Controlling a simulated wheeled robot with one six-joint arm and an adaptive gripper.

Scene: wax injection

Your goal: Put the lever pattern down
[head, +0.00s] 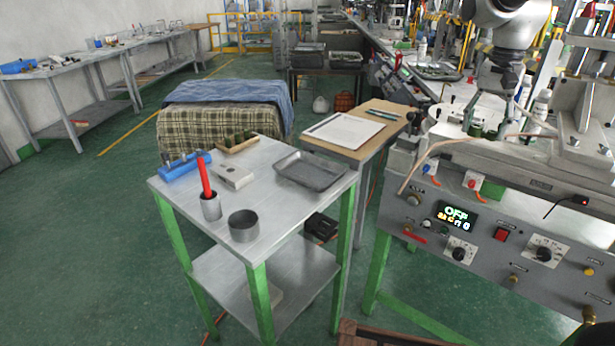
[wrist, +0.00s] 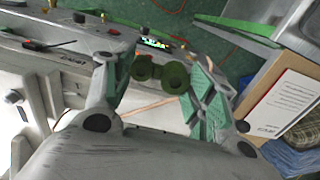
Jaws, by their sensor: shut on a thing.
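The lever pattern is a dark green piece with rounded ends, and in the wrist view the lever pattern (wrist: 162,74) sits between my fingertips. My gripper (wrist: 165,78) is shut on it. In the head view my gripper (head: 492,122) hangs over the wax injection machine at the upper right. A small part of the green lever pattern (head: 477,131) shows below the fingers there. I cannot tell whether it touches the machine. A small wooden tray (head: 228,151) with dark green pieces stands at the back of the metal cart (head: 285,212).
The cart top also holds a grey metal tray (head: 311,172), a pale block (head: 233,177), a blue tool (head: 183,167), a cup (head: 211,208) with a red stick and a grey pot (head: 243,226). A wooden table (head: 372,142) carries a clipboard (head: 343,131).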

